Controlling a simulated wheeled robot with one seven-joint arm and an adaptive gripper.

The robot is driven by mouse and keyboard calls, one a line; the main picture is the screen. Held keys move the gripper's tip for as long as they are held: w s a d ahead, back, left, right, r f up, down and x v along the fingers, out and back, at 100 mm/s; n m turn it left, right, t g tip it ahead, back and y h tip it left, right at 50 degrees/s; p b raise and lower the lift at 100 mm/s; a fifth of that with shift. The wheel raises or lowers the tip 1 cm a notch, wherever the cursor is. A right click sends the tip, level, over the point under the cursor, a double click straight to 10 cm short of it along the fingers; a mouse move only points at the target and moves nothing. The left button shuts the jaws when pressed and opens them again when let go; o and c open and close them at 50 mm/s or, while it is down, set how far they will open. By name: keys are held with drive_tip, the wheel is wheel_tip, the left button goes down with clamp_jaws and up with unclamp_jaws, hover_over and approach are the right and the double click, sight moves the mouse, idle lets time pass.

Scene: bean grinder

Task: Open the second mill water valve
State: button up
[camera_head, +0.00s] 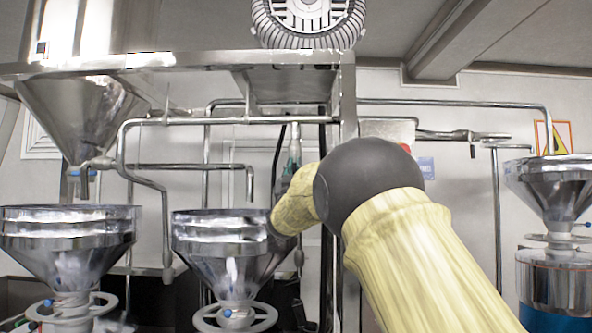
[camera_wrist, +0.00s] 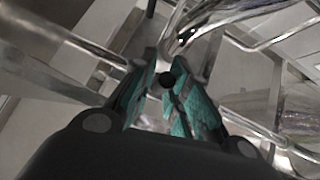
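The second mill, a steel funnel (camera_head: 228,262), stands in the middle of the head view. A thin pipe spout (camera_head: 249,183) hangs above its rim. My gripper (camera_head: 294,150) is up and right of this funnel, in front of the pipes. In the wrist view its teal-padded fingers (camera_wrist: 168,78) slant toward each other with a narrow gap at the tips. A small black round thing (camera_wrist: 167,80) shows in that gap; I cannot tell whether it is a valve handle or whether the fingers press on it. I cannot make out the water valve in the head view.
Another funnel mill (camera_head: 65,245) stands at the left below a large hopper (camera_head: 78,115). A third mill (camera_head: 555,190) with a blue base is at the right. A steel frame post (camera_head: 347,95) and a horizontal pipe (camera_head: 215,121) run close to my gripper.

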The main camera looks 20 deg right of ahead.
drive_tip(key=shift+o, duration=1.1)
drive_tip(key=shift+d, duration=0.1)
drive_tip(key=v, duration=1.2)
